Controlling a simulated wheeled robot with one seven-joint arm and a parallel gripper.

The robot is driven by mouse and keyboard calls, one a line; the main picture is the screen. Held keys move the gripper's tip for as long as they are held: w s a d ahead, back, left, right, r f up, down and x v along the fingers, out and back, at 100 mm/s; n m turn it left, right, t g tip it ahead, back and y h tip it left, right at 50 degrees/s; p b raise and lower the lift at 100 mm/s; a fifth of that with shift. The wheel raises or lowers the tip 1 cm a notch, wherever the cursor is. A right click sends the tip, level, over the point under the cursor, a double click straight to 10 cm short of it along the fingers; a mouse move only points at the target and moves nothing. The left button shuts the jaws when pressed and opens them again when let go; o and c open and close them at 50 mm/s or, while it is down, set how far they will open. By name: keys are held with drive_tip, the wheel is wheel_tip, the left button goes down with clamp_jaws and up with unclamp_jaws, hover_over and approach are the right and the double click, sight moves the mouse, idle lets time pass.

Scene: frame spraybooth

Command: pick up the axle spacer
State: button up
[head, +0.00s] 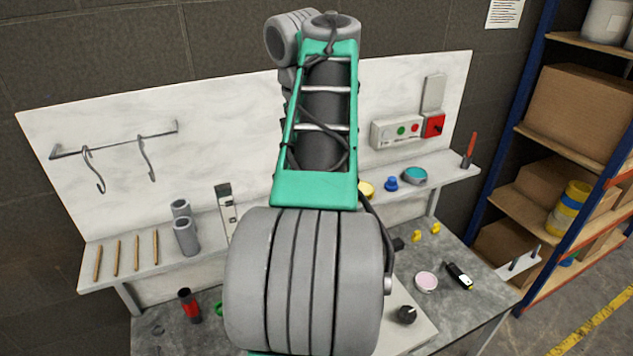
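I cannot tell for certain which object is the axle spacer. Two short grey hollow cylinders, a rear one (181,209) and a front one (187,238), stand upright on the raised shelf at the left and look most like spacers. My own arm, grey with a green frame, fills the middle of the head view and hides part of the shelf and the bench. My gripper is not in view.
The raised shelf (105,283) also holds several thin wooden sticks and a teal-topped tin (414,176). The lower bench (490,287) bears a red-and-black cylinder (190,306), a pink disc (427,281), a black device (459,275) and small yellow pieces. A rack of boxes stands right.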

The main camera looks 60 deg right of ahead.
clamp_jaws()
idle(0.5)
